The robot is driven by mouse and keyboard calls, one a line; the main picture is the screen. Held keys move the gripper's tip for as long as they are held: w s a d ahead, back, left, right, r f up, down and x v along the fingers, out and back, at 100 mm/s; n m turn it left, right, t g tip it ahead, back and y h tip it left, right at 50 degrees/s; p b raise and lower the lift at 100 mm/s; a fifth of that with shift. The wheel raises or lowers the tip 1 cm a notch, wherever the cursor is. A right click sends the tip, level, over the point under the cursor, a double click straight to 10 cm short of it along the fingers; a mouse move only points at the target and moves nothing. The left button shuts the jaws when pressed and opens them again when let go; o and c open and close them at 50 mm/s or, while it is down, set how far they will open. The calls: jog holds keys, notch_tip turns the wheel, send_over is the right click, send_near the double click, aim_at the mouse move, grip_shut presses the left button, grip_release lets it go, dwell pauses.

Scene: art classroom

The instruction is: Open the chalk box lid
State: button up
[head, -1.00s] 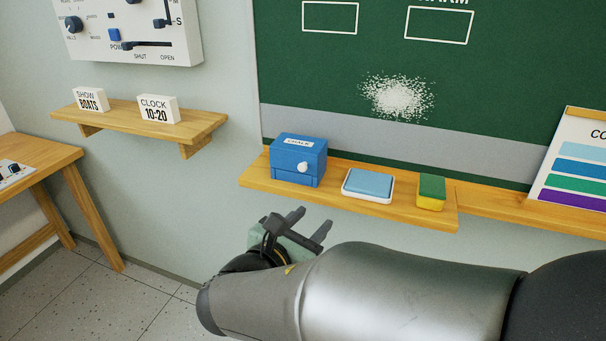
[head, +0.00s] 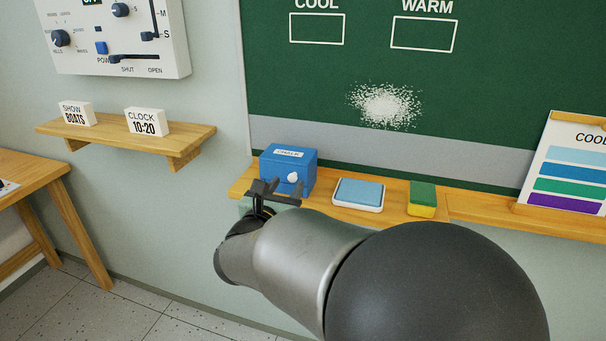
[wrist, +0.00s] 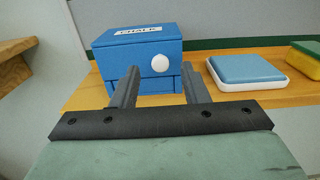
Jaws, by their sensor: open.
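The blue chalk box (head: 289,166) stands on the wooden ledge below the chalkboard, with a white CHALK label on its lid and a round white knob (head: 293,177) on its front. The lid is down. In the wrist view the box (wrist: 118,58) is straight ahead, and its knob (wrist: 160,63) lies just above and between my fingertips. My gripper (head: 277,188) is open and empty, in front of the box and slightly below the knob. The fingers (wrist: 158,82) overlap the lower front of the box in the wrist view; I cannot tell whether they touch it.
A blue pad in a white tray (head: 336,204) and a green-yellow sponge (head: 422,199) sit right of the box on the ledge (head: 448,209). A colour chart (head: 570,165) leans further right. A wall shelf (head: 190,144) with two sign blocks is at left.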

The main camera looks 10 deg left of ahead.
aim_at(291, 178)
jog(key=shift+w+d, duration=0.1)
jog(key=shift+w, duration=1.45)
jog(key=shift+c, duration=0.3)
grip_shut()
